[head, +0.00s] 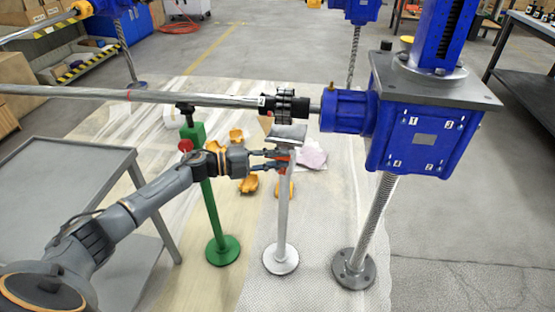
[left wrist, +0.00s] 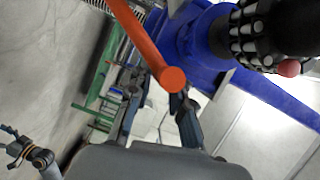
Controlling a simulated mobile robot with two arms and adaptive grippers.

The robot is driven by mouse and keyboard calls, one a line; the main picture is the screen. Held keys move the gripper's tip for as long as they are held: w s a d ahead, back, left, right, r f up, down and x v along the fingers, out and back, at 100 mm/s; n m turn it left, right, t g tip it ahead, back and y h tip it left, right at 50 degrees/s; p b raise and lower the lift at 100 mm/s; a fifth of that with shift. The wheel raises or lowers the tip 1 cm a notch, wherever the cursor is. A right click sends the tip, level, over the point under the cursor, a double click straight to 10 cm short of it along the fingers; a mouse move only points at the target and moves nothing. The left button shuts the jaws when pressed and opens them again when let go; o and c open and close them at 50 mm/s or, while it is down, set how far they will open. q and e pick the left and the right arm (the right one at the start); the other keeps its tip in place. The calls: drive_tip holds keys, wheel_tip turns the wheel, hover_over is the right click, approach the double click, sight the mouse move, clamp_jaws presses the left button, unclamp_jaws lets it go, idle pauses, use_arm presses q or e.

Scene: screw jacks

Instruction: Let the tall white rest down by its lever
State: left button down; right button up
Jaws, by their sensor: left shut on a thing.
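The tall white rest (head: 282,220) stands upright on its round base, with its cradle (head: 288,134) beneath the long shaft's coupling. Its orange-red lever (left wrist: 147,42) crosses the left wrist view, its round end between my fingers. In the head view only a small red part of the lever shows at the post. My left gripper (head: 283,160) is shut on the lever just below the cradle. Part of an arm at the lower left of the left wrist view appears to be my right arm with its gripper (left wrist: 14,150); its jaws are too small to read.
A green rest (head: 212,215) with a red knob stands left of the white one. The blue screw jack (head: 425,135) stands at right, its coupling (head: 287,106) above the cradle. A grey cart (head: 70,180) is at left. Yellow pieces (head: 249,184) lie behind.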

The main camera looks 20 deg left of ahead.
use_arm(q)
drive_tip(key=shift+w+r, duration=0.1)
drive_tip(key=shift+r, duration=0.35)
idle(0.5)
drive_tip(key=c, duration=1.3)
unclamp_jaws()
drive_tip(key=shift+d, duration=0.1)
drive_tip(key=shift+o, duration=0.2)
drive_tip(key=shift+f, duration=0.3)
drive_tip(key=v, duration=1.2)
